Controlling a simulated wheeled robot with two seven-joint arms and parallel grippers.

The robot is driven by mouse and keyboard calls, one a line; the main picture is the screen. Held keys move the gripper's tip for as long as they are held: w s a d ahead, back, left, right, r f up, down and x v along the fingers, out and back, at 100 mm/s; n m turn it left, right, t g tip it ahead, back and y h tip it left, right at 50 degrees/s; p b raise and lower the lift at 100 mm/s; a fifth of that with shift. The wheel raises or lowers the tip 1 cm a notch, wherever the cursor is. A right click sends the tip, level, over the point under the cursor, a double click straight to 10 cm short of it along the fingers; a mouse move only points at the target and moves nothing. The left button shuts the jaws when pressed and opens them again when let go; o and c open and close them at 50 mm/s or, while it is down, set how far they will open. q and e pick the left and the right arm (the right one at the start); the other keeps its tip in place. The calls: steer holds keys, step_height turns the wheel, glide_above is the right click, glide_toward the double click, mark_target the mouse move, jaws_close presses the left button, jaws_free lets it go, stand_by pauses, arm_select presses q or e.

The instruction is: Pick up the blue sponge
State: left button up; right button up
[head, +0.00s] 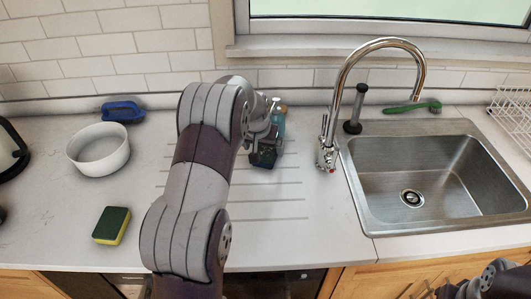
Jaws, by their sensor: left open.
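A blue object (122,111), which looks like a sponge or scrubber with a handle, lies at the back left of the counter near the tiled wall. A yellow sponge with a dark green top (111,225) lies at the front left. My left gripper (264,157) is open and points down over the grooved drainboard, well to the right of the blue object. Its fingers are small and dark, so I cannot tell whether anything lies between them. My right gripper (452,291) shows only partly at the bottom right edge.
A white bowl (99,152) stands just in front of the blue object. A bluish bottle (279,118) stands close behind my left gripper. The faucet (327,145) and steel sink (414,178) are to the right, with a green brush (412,107) behind. The left counter front is mostly clear.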

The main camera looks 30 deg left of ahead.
mark_target(266, 151)
arm_select(q)
steer(key=x, duration=0.3)
steer(key=shift+w+d+f, duration=0.15)
steer(key=shift+w, duration=0.1)
steer(key=shift+s, duration=0.1)
steer(key=c, duration=0.7)
steer(key=shift+r, duration=0.65)
step_height(266, 151, up, 2)
steer(key=shift+r+b, duration=0.15)
steer(key=shift+b, duration=0.15)
steer(key=s+d+b, duration=0.1)
steer(key=s, duration=0.5)
steer(key=s+d+b, duration=0.1)
steer(key=s, duration=0.4)
steer(key=s+d+b, duration=0.1)
steer(key=s, duration=0.5)
steer(key=shift+s+d, duration=0.3)
